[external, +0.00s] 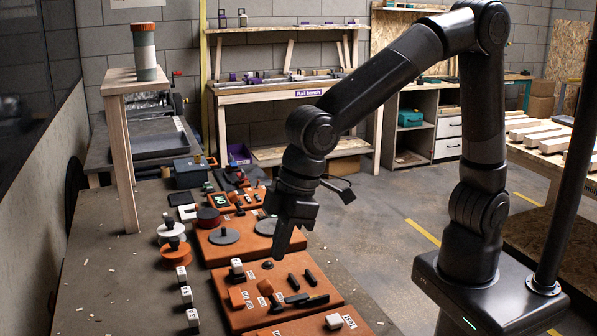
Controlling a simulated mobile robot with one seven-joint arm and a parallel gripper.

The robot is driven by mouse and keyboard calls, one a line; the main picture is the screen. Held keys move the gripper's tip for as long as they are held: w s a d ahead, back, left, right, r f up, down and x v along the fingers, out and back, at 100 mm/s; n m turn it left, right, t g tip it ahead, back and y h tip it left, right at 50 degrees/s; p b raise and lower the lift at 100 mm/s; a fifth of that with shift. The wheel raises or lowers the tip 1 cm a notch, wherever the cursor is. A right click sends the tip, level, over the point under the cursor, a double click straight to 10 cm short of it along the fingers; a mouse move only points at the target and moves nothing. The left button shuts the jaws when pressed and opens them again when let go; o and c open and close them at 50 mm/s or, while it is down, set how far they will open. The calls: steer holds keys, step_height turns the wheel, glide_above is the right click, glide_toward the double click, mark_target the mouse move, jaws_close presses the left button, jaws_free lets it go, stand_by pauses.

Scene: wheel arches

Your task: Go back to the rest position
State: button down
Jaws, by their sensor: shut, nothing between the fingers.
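My gripper (292,228) is dark, points down, and is shut with nothing in it. It hangs above the orange boards on the workbench, over the area between the board with grey discs (224,236) and the nearer board with black parts (297,299). In this one view I cannot tell its exact height above them. My arm is bent, with its elbow high at the upper right and its forearm reaching down to the left.
The workbench (107,285) holds several small white-labelled blocks (187,294) and spools (172,233) along its left side. A wooden stand (134,78) carries a capped cylinder (145,50). The rail bench (274,90) stands behind. Open floor (372,220) lies right of the workbench.

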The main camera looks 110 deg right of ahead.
steer(key=s+d+r+t, duration=0.1)
steer(key=s+d+r, duration=0.1)
steer(key=s, duration=1.1)
steer(key=s+d+r+t, duration=0.1)
steer(key=s+r, duration=0.4)
steer(key=s, duration=0.9)
steer(key=shift+d+r, duration=0.3)
steer(key=shift+d, duration=0.05)
